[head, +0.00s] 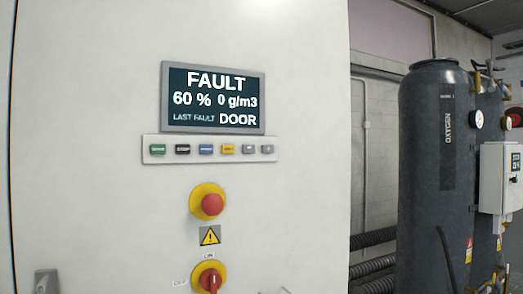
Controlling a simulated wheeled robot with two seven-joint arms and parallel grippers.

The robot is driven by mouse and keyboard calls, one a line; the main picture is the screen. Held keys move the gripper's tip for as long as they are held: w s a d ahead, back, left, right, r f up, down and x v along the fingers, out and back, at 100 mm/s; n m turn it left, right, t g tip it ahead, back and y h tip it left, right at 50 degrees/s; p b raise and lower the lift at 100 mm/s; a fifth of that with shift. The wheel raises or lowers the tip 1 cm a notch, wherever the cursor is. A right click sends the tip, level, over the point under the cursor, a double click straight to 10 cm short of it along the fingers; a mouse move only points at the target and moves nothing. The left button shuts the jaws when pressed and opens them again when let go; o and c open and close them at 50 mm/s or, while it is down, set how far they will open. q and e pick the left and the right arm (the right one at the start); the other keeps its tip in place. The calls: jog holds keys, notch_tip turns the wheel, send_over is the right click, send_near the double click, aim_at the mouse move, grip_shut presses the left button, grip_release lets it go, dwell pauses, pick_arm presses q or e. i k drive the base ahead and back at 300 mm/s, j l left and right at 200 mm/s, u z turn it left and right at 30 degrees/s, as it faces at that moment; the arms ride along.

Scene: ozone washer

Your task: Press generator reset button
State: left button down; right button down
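The generator is a tall white cabinet (100,180) that fills the left and middle of the head view. Its display (213,98) reads FAULT, 60 %, 0 g/m3, LAST FAULT DOOR. Below it a light strip (210,161) carries a row of small buttons: green (157,149), black (183,149), blue (206,149), yellow (228,149) and two grey ones (248,149). Their lettering is too small to read surely, so I cannot tell which is the reset button. Nothing touches the row. Neither of my grippers is clearly in view.
A red emergency stop (211,205) on a yellow base sits below the buttons, above a warning sign (209,236) and a red rotary switch (210,279). A grey part (46,282) shows at the bottom left. A dark oxygen tank (425,180) stands right.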

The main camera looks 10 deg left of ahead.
aim_at(227, 149)
jog(key=i+l+u, duration=0.1)
jog(key=l, duration=0.35)
jog(key=i+l+u, duration=0.1)
jog(key=l, duration=0.35)
jog(key=i+l+u, duration=0.1)
jog(key=l, duration=0.35)
